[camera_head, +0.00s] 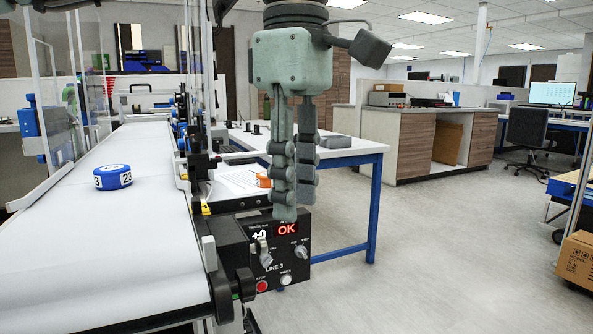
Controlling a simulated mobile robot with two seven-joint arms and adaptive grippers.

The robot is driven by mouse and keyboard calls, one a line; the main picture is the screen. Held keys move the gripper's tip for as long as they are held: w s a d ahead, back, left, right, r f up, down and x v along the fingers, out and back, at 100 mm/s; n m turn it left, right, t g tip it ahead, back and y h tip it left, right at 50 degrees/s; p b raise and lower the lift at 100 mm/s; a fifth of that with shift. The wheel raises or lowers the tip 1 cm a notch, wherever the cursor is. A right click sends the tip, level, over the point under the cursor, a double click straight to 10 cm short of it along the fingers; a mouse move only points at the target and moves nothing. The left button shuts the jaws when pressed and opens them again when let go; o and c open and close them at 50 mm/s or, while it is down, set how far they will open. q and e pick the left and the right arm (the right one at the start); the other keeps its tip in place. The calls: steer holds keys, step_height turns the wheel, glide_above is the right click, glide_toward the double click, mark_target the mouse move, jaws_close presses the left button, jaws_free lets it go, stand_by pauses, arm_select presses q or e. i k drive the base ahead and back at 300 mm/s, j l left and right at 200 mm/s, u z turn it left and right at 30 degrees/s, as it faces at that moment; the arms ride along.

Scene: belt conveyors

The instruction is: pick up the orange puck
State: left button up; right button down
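A blue puck (113,177) with white number labels sits on the white conveyor belt (110,250) at left. The control box (268,250) with an OK display stands below my gripper. A blue-legged white table (350,149) is behind; open floor lies right.

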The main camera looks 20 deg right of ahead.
mark_target(262, 180)
steer(key=i+l, duration=0.2)
steer(key=l, duration=0.15)
steer(key=i+l+u, duration=0.1)
steer(key=l, duration=0.3)
steer(key=i+l+u, duration=0.15)
steer(key=l, duration=0.2)
steer(key=i+l+u, duration=0.15)
steer(key=l, duration=0.15)
steer(key=l+u, duration=0.2)
steer(key=l, duration=0.15)
steer(key=i+l+u, duration=0.2)
steer(key=l+u, duration=0.15)
steer(key=i+l+u, duration=0.15)
steer(key=l+u, duration=0.2)
steer(key=i+l+u, duration=0.1)
steer(key=l+u, duration=0.2)
steer(key=l, duration=0.15)
steer(key=l+u, duration=0.35)
steer(key=i+l, duration=0.05)
steer(key=l, duration=0.05)
